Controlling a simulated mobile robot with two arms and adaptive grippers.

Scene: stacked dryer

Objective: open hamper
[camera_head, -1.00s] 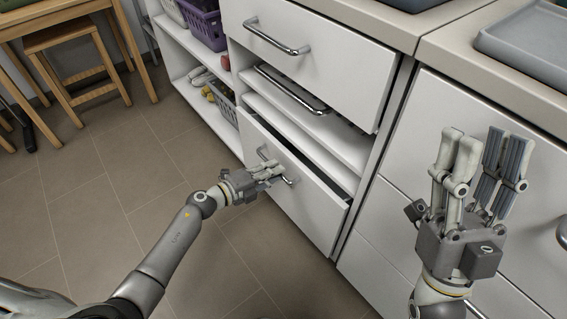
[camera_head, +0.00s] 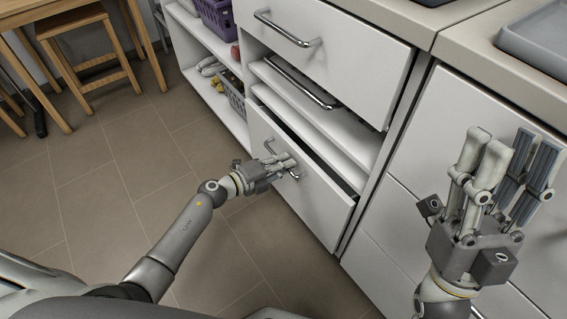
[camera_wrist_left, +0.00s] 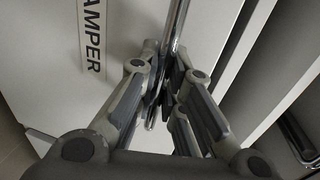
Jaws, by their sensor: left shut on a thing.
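The hamper (camera_head: 318,208) is the white lower front in the head view. It stands slightly ajar, with a dark gap along its top edge. My left gripper (camera_head: 286,165) is shut on its metal handle (camera_head: 268,146). In the left wrist view the handle bar (camera_wrist_left: 177,28) passes between the fingers (camera_wrist_left: 166,85), beside a label (camera_wrist_left: 90,36) whose visible letters read "AMPER". The inside of the hamper is hidden. My right gripper (camera_head: 508,165) is at the right of the head view, empty, with its fingers apart and pointing up.
A closed-looking drawer (camera_head: 345,60) with a handle is above the hamper, with shelves (camera_head: 325,125) between. Shelves with a purple basket (camera_head: 217,22) and a grey basket (camera_head: 232,95) stand at the left. A wooden stool (camera_head: 85,50) is at the far left. Floor (camera_head: 130,180) before the hamper is clear.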

